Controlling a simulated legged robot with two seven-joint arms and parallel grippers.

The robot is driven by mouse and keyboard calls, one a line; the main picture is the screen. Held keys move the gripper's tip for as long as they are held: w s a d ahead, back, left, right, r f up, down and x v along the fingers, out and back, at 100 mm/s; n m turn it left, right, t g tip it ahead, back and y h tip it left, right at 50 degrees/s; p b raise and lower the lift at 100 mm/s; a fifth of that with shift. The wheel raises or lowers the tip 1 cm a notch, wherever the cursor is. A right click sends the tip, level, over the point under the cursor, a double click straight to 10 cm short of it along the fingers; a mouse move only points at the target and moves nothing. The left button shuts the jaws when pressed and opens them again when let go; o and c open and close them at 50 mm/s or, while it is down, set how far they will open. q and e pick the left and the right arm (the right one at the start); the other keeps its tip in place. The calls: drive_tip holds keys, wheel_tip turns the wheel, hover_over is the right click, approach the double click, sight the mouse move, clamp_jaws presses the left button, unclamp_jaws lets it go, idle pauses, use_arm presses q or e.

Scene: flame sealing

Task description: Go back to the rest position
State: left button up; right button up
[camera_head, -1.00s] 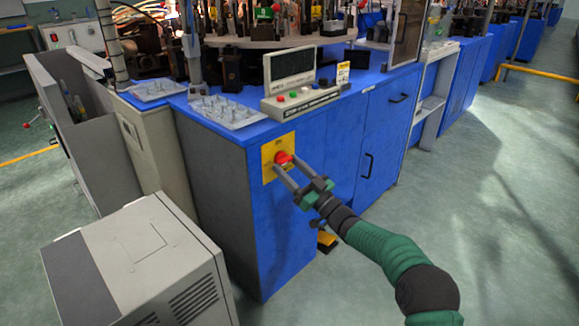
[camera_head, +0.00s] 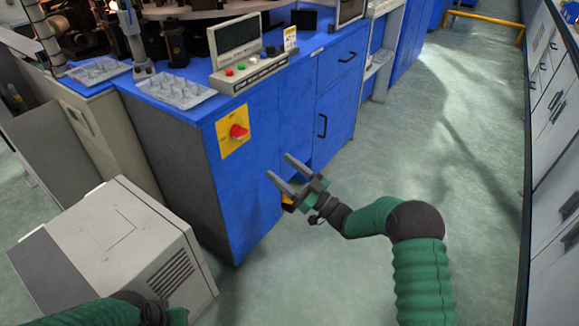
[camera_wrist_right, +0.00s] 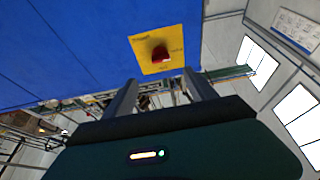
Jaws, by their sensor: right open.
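My right gripper (camera_head: 279,171) is open and empty in the head view, in front of the blue cabinet (camera_head: 272,130). It is to the right of and below the red rotary switch (camera_head: 238,131) on its yellow plate (camera_head: 231,145), clearly apart from it. In the right wrist view the red switch (camera_wrist_right: 160,53) and yellow plate (camera_wrist_right: 141,47) lie beyond the two fingers (camera_wrist_right: 161,93), with nothing between them. Part of my left arm (camera_head: 110,313) shows at the bottom left edge of the head view; its gripper is not visible.
A grey box unit (camera_head: 110,245) stands on the floor at lower left. A control panel (camera_head: 250,70) with buttons and a metal tray (camera_head: 180,90) sit on the blue cabinet top. White cabinets (camera_head: 557,80) line the right side. The green floor (camera_head: 450,130) between is clear.

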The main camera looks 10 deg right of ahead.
drive_tip(key=v, duration=0.2)
drive_tip(key=shift+s+d+f, duration=0.2)
